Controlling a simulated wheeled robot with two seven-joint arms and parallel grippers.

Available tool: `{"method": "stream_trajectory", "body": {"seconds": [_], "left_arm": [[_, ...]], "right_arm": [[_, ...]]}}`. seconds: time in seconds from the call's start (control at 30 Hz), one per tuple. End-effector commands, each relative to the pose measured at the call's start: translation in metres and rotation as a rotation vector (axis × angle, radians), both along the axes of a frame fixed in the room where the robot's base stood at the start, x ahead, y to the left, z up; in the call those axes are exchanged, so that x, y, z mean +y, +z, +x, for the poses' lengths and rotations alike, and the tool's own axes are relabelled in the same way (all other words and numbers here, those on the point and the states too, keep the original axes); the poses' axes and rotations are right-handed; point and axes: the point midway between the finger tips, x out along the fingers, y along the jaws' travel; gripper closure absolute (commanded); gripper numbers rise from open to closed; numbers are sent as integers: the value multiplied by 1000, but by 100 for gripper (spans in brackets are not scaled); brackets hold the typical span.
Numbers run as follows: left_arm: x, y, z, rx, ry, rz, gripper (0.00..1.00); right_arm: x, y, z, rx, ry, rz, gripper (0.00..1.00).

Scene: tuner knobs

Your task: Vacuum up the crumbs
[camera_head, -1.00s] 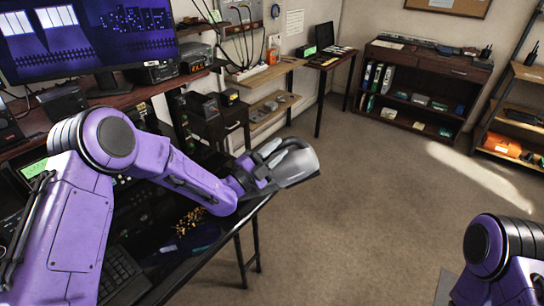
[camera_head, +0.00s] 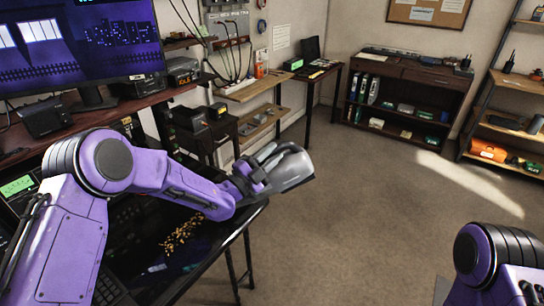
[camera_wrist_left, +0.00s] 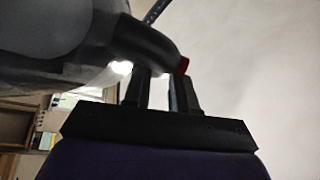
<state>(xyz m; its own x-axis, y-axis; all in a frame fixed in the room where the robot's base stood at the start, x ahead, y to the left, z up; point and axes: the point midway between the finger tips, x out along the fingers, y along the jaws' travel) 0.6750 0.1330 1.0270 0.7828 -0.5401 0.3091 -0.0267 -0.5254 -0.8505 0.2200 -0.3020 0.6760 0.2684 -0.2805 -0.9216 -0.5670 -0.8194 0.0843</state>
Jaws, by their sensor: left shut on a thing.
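My left gripper (camera_head: 254,180) is shut on a grey handheld vacuum (camera_head: 290,172) with a clear front. It holds the vacuum out past the right edge of the dark desk. In the left wrist view the two fingers (camera_wrist_left: 160,92) close around the vacuum's dark handle (camera_wrist_left: 148,48), which has a red part at its end. The crumbs (camera_head: 184,233) lie as a scattered golden patch on the dark desk top (camera_head: 215,245), below and left of the vacuum. My left forearm hides part of the desk. Only part of my right arm shows at the lower right; its gripper is out of view.
A large monitor (camera_head: 80,40) and a small black box (camera_head: 45,118) stand at the left. A keyboard (camera_head: 108,290) lies near the desk's front. Low shelves (camera_head: 262,100) stand behind the desk. The carpet (camera_head: 380,210) to the right is clear.

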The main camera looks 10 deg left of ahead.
Motion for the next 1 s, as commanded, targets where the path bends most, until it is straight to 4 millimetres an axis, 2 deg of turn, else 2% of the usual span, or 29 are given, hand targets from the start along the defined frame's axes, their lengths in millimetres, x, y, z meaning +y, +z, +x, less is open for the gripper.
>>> {"method": "stream_trajectory", "body": {"seconds": [0.53, 1.0], "left_arm": [[44, 2, 19, -8, 2, -3, 100], [49, 4, 21, -7, 2, -3, 100]], "right_arm": [[0, -20, 0, 0, 0, 0, 57], [0, -21, 0, 0, 0, 0, 57]]}}
